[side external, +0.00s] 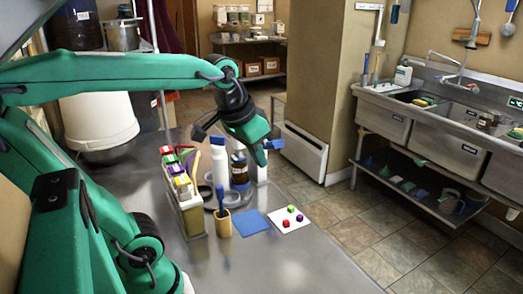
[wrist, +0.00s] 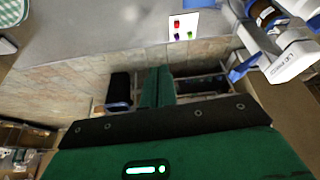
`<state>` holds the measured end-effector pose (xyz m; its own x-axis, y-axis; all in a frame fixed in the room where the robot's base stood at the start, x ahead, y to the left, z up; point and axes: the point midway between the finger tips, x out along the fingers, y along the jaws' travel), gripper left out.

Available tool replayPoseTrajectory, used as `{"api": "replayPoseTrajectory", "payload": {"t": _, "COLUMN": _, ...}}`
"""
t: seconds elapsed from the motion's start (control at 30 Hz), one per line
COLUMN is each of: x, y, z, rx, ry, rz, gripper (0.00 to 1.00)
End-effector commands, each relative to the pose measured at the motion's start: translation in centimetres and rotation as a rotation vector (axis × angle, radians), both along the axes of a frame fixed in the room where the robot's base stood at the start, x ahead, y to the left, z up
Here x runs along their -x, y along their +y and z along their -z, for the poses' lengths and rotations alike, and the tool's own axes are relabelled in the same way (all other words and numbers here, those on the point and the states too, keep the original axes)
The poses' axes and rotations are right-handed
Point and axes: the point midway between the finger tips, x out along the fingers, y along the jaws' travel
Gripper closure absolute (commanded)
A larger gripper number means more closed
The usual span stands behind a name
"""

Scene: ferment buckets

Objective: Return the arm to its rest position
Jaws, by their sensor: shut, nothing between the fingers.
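My gripper (side external: 261,157) is raised over the far part of the metal table (side external: 255,262), beyond the bottles in the side view. Its green fingers are together with nothing between them, and they also show closed in the wrist view (wrist: 157,86). The green arm reaches out from the left, well extended, with the gripper pointing down. In the wrist view the fingers are over the floor and a shelf area past the table edge.
A white card (side external: 302,220) with small coloured cubes lies beside a blue square (side external: 254,222). A holder with coloured-top items (side external: 187,205), a white bottle (side external: 219,165), a dark jar (side external: 239,168) and a cup with a blue-handled tool (side external: 222,223) stand nearby. The front table is clear.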

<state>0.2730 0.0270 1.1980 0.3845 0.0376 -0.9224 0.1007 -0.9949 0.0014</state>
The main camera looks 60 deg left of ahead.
Motion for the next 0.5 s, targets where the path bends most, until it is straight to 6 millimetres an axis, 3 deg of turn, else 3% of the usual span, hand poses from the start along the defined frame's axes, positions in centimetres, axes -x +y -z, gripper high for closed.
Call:
{"api": "replayPoseTrajectory", "payload": {"t": 0.2, "x": 3.3, "y": -1.9, "z": 2.3, "rx": -0.005, "ry": -0.062, "rz": 0.067, "gripper": 1.00}}
{"api": "replayPoseTrajectory", "payload": {"t": 0.5, "x": 4.9, "y": -2.7, "z": 3.9, "rx": -0.007, "ry": -0.095, "rz": 0.102, "gripper": 1.00}}
